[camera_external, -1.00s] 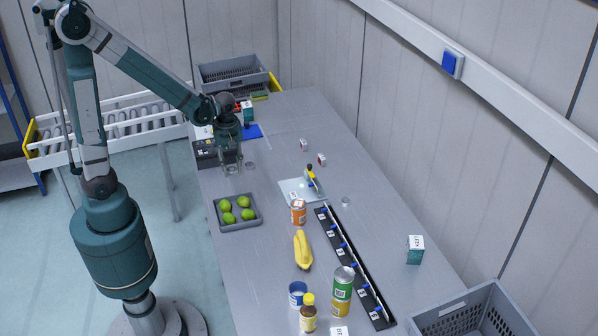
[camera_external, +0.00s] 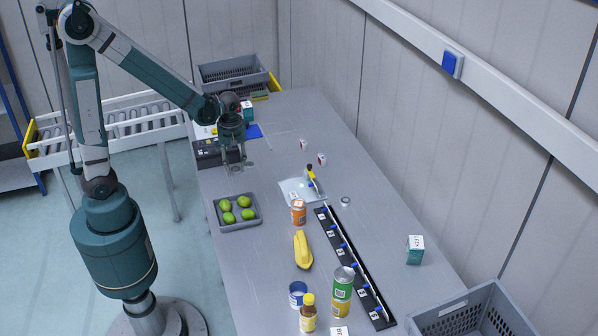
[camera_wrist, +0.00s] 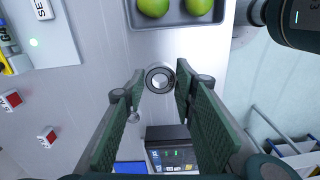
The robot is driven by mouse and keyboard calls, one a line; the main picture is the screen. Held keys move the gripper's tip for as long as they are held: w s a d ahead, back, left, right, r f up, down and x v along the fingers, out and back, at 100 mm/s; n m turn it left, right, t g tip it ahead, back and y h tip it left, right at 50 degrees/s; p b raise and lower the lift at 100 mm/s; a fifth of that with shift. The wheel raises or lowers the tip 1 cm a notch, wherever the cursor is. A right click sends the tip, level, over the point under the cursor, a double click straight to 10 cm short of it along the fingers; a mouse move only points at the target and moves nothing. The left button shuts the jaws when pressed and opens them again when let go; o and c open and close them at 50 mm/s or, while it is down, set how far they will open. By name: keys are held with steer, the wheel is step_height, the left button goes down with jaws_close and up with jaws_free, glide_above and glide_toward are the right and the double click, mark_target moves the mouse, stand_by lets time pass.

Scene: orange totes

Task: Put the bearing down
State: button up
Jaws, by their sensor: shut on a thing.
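My gripper (camera_wrist: 160,83) is shut on a bearing (camera_wrist: 160,78), a silver ring with a dark band, held at the fingertips in the wrist view. In the external view my gripper (camera_external: 234,167) points down over the far left part of the grey table (camera_external: 285,120). The held bearing is too small there to make out clearly.
A grey tray of limes (camera_external: 238,223) stands close in front of my gripper. A dark device (camera_external: 213,155) is just behind it. Table between gripper and small boxes is clear.

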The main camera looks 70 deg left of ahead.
steer(key=shift+o, duration=0.2)
steer(key=w+d+m, duration=0.4)
steer(key=w+m, duration=0.5)
steer(key=w, duration=0.3)
steer(key=shift+w+d+r+b, duration=0.15)
steer(key=shift+w+b, duration=0.2)
steer(key=shift+b, duration=0.05)
steer(key=w+d+m, duration=0.1)
steer(key=w+m, duration=0.1)
steer(key=w, duration=0.1)
steer(key=w+d+m, duration=0.2)
steer(key=w+m, duration=0.1)
steer(key=w+d+m, duration=0.2)
steer(key=w, duration=0.1)
steer(key=shift+w+d+f+m+b, duration=0.2)
steer(key=shift+w+m+b, duration=0.1)
steer(key=shift+w+m, duration=0.1)
steer(key=shift+c, duration=0.2)
steer(key=shift+o, duration=0.2)
steer(key=w+a+r+p, duration=0.1)
steer(key=w+a+p, duration=0.2)
steer(key=a, duration=1.5)
steer(key=shift+w+a, duration=0.25)
steer(key=shift+a, duration=0.05)
steer(key=s+a+p, duration=0.1)
steer(key=a+p, duration=0.1)
steer(key=a, duration=1.7)
steer(key=shift+s+a+r+p, duration=0.2)
steer(key=shift+s+a+p, duration=0.05)
steer(key=shift+p, duration=0.15)
